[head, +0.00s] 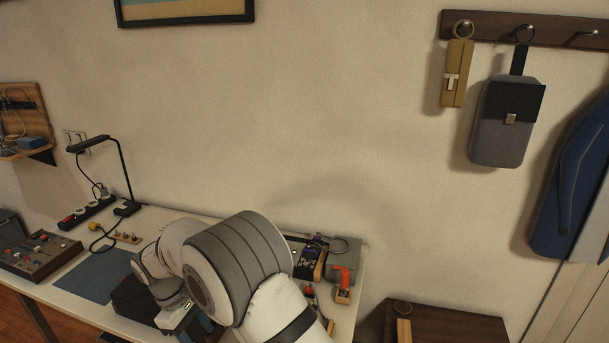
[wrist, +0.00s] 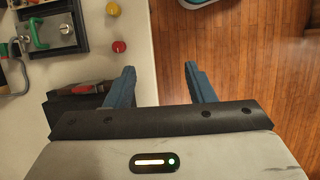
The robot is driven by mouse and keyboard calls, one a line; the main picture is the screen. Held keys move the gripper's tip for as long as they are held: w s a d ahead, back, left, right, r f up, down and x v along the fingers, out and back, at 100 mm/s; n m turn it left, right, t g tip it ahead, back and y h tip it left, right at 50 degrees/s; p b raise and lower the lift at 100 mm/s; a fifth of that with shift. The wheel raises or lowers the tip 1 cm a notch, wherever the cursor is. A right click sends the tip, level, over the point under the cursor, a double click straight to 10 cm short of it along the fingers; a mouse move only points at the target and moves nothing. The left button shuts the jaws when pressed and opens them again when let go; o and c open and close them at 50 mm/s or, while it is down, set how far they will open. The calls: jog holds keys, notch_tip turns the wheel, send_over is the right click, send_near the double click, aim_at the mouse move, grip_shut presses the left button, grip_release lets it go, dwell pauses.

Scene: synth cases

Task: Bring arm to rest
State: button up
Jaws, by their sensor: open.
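My gripper (wrist: 160,88) shows in the wrist view with its two blue fingers spread apart and nothing between them. It hangs over the front edge of the white workbench (wrist: 128,50), with the wooden floor (wrist: 220,60) below the right finger. In the head view my arm is folded over the bench, and my own arm links hide much of the gripper. Only a bit of blue finger shows low in that view.
A black box (head: 135,298) stands on the bench beside my arm. A blue mat (head: 95,277), a control box with knobs (head: 38,252) and a desk lamp (head: 122,165) lie left. An orange-handled device (head: 343,278) stands right. Red (wrist: 119,46) and yellow (wrist: 113,9) knobs sit near the edge.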

jog(key=d+r+m+t+y, duration=0.1)
jog(key=d+r+m, duration=0.3)
jog(key=d+r, duration=0.5)
jog(key=d+r+m+y, duration=0.25)
jog(key=d+r, duration=0.35)
jog(key=d, duration=0.8)
jog(key=s+d+r+m+t, duration=0.2)
jog(key=s+d+m, duration=0.6)
jog(key=s+d, duration=0.6)
jog(key=d, duration=0.2)
jog(key=shift+s+d+t, duration=0.2)
jog(key=shift+d+t, duration=0.2)
